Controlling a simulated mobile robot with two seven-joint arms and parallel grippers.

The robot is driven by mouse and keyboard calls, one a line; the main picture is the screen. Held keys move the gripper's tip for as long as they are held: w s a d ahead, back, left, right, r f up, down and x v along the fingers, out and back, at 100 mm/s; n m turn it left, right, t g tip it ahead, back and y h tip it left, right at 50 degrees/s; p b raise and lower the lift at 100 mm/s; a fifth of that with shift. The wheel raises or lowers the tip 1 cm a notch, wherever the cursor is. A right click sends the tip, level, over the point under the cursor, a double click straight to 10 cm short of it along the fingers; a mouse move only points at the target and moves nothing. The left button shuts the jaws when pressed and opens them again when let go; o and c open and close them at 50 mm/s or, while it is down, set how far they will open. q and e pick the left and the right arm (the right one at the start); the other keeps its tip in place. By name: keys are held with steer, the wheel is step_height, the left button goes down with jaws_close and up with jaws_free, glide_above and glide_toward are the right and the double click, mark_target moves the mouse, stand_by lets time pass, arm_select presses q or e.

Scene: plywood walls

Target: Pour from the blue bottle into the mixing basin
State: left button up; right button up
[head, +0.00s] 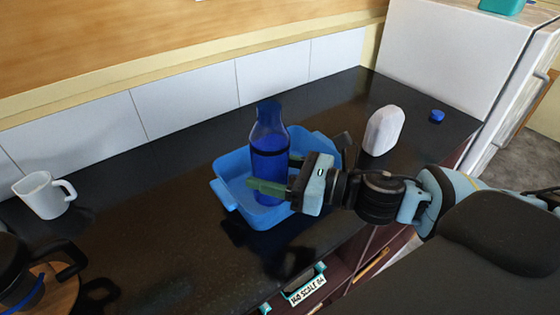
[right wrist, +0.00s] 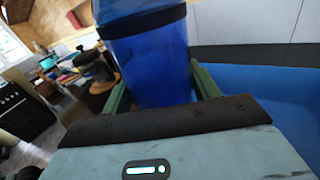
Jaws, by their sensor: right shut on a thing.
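The blue bottle (head: 268,160) is upright, with a dark band around its middle. My right gripper (head: 275,188) is shut on its lower body. In the right wrist view the bottle (right wrist: 150,62) stands between the two green fingers of the gripper (right wrist: 160,90). The light blue mixing basin (head: 229,190) is on the black counter. The bottle appears over or inside the basin; I cannot tell whether its base touches the basin floor. The basin's blue wall (right wrist: 270,90) shows at the right of the wrist view. My left gripper is not in view.
A white mug (head: 44,194) is at the left, with a black pot (head: 18,270) in front. A white container (head: 383,130) and a blue cap (head: 437,116) are right of the basin. Tiles line the back. The counter between mug and basin is clear.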

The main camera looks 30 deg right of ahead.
steer(key=shift+s+r+m, duration=0.15)
steer(key=shift+r+m, duration=0.2)
steer(key=shift+m, duration=0.05)
steer(key=shift+s+a+r+m+p, duration=0.15)
steer(key=shift+m+p, duration=0.3)
steer(key=shift+m, duration=0.45)
steer(key=shift+m+g, duration=0.3)
steer(key=shift+m, duration=0.2)
steer(key=shift+a+m, duration=0.1)
steer(key=shift+m, duration=0.3)
steer(key=shift+m+h, duration=0.3)
steer(key=shift+m, duration=0.1)
steer(key=shift+m+g, duration=0.3)
steer(key=shift+m, duration=0.1)
steer(key=shift+s+a+m, duration=0.25)
steer(key=shift+s+m, duration=0.1)
steer(key=shift+m, duration=0.25)
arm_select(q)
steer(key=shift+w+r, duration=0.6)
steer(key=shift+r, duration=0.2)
arm_select(e)
steer(key=shift+s+f+m, duration=0.1)
steer(key=shift+f+m, duration=0.15)
steer(key=shift+m, duration=0.05)
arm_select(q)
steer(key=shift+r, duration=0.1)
arm_select(e)
steer(key=shift+s+a+f+m+g, duration=0.15)
steer(key=shift+s+a+m+g, duration=0.1)
steer(key=shift+m+g, duration=0.25)
